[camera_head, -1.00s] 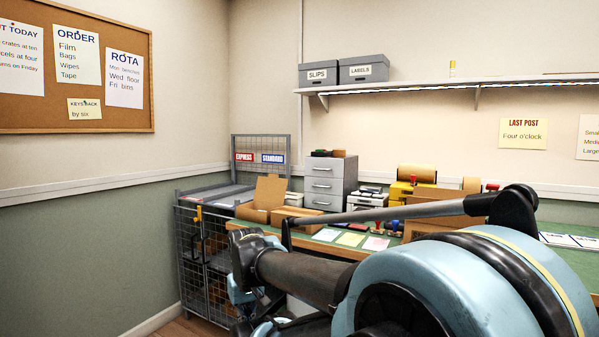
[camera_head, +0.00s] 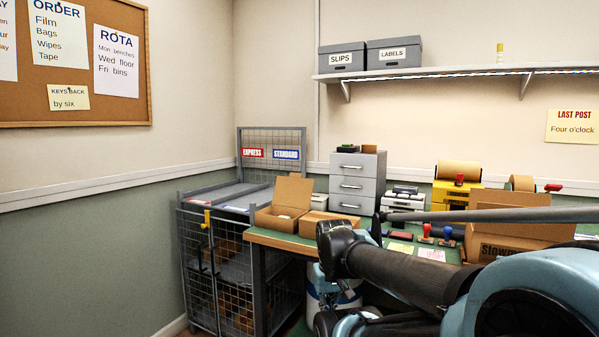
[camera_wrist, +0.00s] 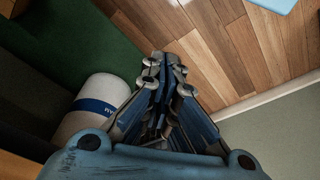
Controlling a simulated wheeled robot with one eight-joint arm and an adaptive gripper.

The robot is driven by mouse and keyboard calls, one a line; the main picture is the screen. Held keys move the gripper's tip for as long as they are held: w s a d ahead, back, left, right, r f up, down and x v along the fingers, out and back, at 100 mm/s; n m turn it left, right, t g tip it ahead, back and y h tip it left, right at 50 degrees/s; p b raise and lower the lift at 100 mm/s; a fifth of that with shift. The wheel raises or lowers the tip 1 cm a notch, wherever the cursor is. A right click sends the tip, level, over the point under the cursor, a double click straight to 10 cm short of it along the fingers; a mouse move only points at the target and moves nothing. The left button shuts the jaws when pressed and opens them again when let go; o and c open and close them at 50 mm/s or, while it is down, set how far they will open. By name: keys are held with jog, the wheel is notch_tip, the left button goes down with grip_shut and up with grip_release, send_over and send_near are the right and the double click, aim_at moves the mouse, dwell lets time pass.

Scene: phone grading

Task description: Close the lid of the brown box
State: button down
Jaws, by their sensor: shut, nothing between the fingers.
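A small brown box (camera_head: 265,217) stands at the left end of the green bench in the head view. Its lid (camera_head: 293,193) is raised and stands up at the back, so the box is open. Something pale lies inside. My gripper shows in the wrist view (camera_wrist: 166,68), its fingers shut together with nothing between them. It points down towards the wood floor, and the brown box does not show in that view. In the head view my arm covers the lower right, and the fingertips cannot be made out, apart from the box.
A closed brown carton (camera_head: 312,223) sits right beside the box. A grey drawer unit (camera_head: 357,184) and a larger brown carton (camera_head: 512,240) stand farther right on the bench. A wire cage (camera_head: 198,262) stands left. A white cylinder with a blue band (camera_wrist: 98,98) is near my gripper.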

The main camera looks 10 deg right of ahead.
jog(key=shift+r, duration=0.1)
jog(key=w+d+r+m+h, duration=0.1)
jog(key=w+r+m, duration=0.3)
jog(key=w+r, duration=2.3)
jog(key=w+r+m, duration=0.1)
jog(key=w+r, duration=0.3)
jog(key=w, duration=0.6)
jog(key=w+r+m+h, duration=0.1)
jog(key=w+r, duration=0.3)
jog(key=w, duration=0.5)
jog(key=w+r+m, duration=0.1)
jog(key=w+r, duration=0.3)
jog(key=w, duration=0.6)
notch_tip(320, 180, down, 8)
jog(key=shift+s+a+t, duration=0.3)
jog(key=shift+s+a, duration=0.05)
jog(key=shift+a, duration=0.1)
